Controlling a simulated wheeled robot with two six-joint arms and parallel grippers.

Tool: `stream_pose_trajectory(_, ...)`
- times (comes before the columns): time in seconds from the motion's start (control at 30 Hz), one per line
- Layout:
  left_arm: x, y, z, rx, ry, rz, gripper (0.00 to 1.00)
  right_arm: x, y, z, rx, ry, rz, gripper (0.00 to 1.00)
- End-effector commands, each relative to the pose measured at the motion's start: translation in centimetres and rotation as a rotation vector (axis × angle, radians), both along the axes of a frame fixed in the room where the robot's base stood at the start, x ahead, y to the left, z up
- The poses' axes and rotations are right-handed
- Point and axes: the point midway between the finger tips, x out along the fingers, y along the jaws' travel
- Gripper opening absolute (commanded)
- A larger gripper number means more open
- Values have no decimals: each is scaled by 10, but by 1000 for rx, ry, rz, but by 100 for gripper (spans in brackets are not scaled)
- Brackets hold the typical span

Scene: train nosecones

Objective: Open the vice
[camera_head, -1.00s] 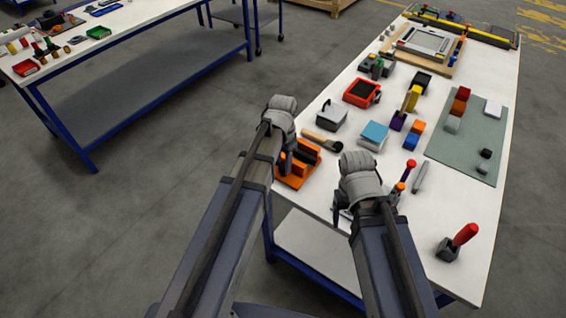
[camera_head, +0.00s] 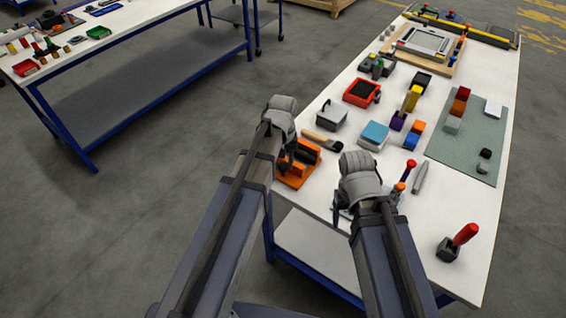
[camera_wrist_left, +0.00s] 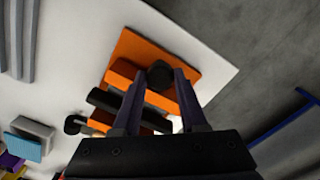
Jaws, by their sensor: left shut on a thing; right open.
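The orange vice (camera_head: 302,163) sits at the near left edge of the white table. My left gripper (camera_head: 284,164) is over the vice's left side. In the left wrist view its fingers (camera_wrist_left: 166,88) are shut around a dark round knob (camera_wrist_left: 160,73) at the vice. My right gripper (camera_head: 341,212) is open at the table's near edge, mostly hidden by its wrist.
A brush with a wooden handle (camera_head: 318,138) lies just behind the vice. A grey box (camera_head: 332,116), a blue-topped block (camera_head: 374,134) and a red tray (camera_head: 361,92) stand further back. A red-handled tool (camera_head: 463,237) stands at the near right, with bare table around it.

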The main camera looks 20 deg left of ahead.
Motion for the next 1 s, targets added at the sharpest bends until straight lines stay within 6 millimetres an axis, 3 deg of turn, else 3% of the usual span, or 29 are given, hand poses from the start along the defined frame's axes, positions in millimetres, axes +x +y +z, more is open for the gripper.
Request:
stream_pose_trajectory(0.3, 1, 1, 0, 1, -3, 125, 0, 0, 0, 0, 0, 0, 0, 72)
stream_pose_trajectory(1.0, 4, 2, 0, 3, -6, 129, 0, 0, 0, 1, 0, 0, 0, 72)
